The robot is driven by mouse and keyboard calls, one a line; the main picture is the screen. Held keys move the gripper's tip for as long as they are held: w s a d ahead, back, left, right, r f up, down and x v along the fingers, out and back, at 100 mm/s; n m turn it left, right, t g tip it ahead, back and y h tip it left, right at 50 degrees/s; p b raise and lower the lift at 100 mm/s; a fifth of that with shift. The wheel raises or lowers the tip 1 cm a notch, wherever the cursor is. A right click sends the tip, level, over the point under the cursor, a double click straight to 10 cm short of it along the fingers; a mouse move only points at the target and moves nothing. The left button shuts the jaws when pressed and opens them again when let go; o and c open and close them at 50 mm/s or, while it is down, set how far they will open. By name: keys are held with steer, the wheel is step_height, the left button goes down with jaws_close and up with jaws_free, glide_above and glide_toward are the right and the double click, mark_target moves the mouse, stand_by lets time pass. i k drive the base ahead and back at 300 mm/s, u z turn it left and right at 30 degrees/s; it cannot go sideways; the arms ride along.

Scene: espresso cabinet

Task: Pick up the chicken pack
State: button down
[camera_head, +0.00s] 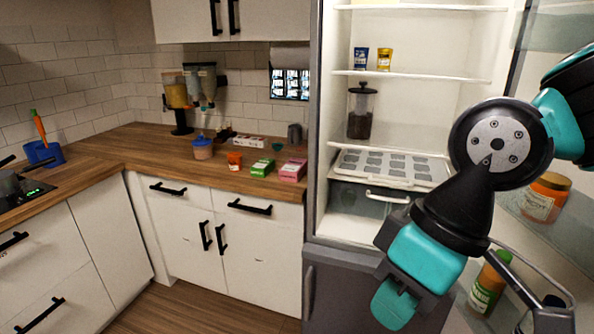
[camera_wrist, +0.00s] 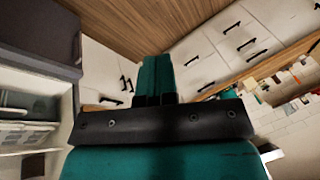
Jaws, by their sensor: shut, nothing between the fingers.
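No pack can be told for sure as the chicken pack. Small packs stand on the wooden counter left of the fridge: an orange one (camera_head: 235,160), a green one (camera_head: 262,168) and a pink one (camera_head: 293,170). Their labels are too small to read. In the wrist view my gripper (camera_wrist: 155,62) is shut and empty, with its teal fingers together, above the floor and apart from the packs. In the head view my arm hangs in front of the open fridge, well right of the packs.
The open fridge (camera_head: 408,110) holds a dark jar (camera_head: 361,112), two small cups and a white tray (camera_head: 390,167). Its door, at right, carries jars and bottles. A lidded tub (camera_head: 203,148) and dispensers (camera_head: 177,95) stand on the counter (camera_head: 150,150). Cabinets with black handles are below.

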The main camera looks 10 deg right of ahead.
mark_target(292, 170)
steer(key=u, duration=0.6)
steer(key=i, duration=1.05)
steer(key=u, duration=0.55)
steer(key=i, duration=0.85)
steer(key=z, duration=0.6)
steer(key=i, duration=0.85)
steer(key=z, duration=0.5)
